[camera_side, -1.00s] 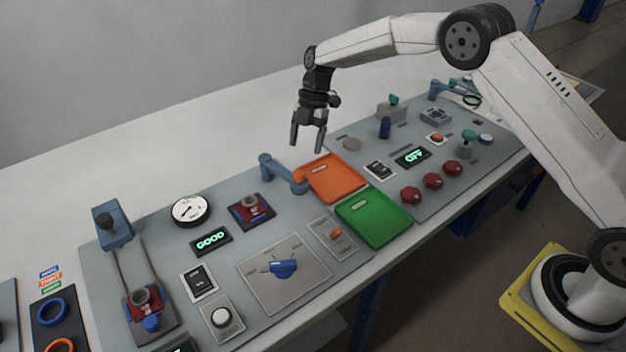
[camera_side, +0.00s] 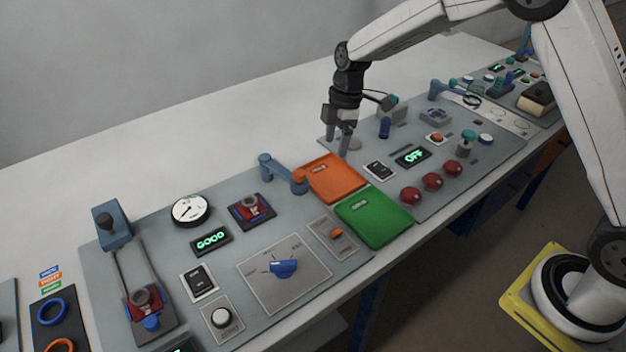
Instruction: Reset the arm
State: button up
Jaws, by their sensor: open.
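My gripper (camera_side: 337,146) points down, open and empty. In the side view it appears above the back edge of the right panel, just behind the orange tray (camera_side: 352,191). Its fingertips overlap a round grey disc on that panel, and I cannot tell the exact height above it. No object shows between the fingers.
The green tray (camera_side: 376,240) lies in front of the orange one. A blue swing arm (camera_side: 283,174) stands left of the trays. Red buttons (camera_side: 432,181) and an "OFF" display (camera_side: 413,157) are on the right panel. A "GOOD" display (camera_side: 211,241), gauge (camera_side: 190,210) and blue knob (camera_side: 283,268) are left. The white table behind is clear.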

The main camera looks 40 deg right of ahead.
jog(key=s+d+m+t+h, duration=0.1)
jog(key=s+d+m, duration=0.1)
jog(key=s+m, duration=0.5)
jog(key=s+d+m+t+h, duration=0.1)
jog(key=s+d+m+t, duration=0.1)
jog(key=s+m, duration=0.6)
jog(key=s+d, duration=0.1)
jog(key=s, duration=0.6)
jog(key=shift+r, duration=0.3)
